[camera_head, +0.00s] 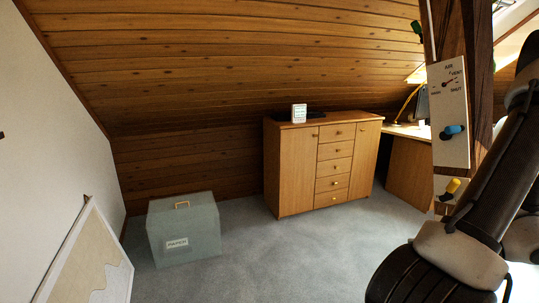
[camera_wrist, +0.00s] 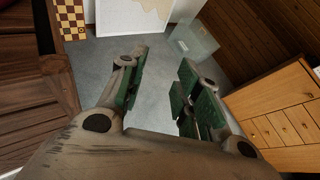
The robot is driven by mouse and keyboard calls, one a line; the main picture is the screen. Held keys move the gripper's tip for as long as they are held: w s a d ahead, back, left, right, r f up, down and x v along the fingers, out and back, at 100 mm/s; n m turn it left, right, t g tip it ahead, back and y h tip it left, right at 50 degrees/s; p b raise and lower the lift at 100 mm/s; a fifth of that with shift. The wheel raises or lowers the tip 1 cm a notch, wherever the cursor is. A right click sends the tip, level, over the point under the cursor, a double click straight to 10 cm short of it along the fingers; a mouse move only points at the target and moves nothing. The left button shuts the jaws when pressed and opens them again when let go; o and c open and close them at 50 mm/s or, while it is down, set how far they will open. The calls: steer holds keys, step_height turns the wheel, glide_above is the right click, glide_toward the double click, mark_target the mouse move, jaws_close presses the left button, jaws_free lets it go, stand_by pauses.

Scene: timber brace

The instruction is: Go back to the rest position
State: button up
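My gripper (camera_wrist: 158,95) shows in the wrist view with its two green-padded fingers spread apart. It is open and nothing is between the fingers; grey carpet shows through the gap. In the head view my arm fills the right side, and the gripper itself is out of that picture.
A wooden cabinet (camera_head: 290,172) with drawers stands by the back wall. A grey-green box (camera_head: 185,245) labelled PAPER is on the carpet at left. A leaning board (camera_head: 95,262) is at lower left. A timber post at right bears a white dial panel (camera_head: 449,120). The middle carpet is clear.

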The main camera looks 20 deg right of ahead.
steer(key=a+r+n+g+h, duration=0.2)
steer(key=a+r+n+h, duration=0.2)
steer(key=a+r+n, duration=0.4)
steer(key=w+a+r+n+g+h, duration=0.1)
steer(key=a+r+n+h, duration=0.4)
steer(key=r+n, duration=0.8)
steer(key=a+n+g, duration=0.1)
steer(key=a+n, duration=0.2)
steer(key=shift+w+r+h, duration=0.15)
steer(key=shift+w+h, duration=0.05)
steer(key=shift+h, duration=0.1)
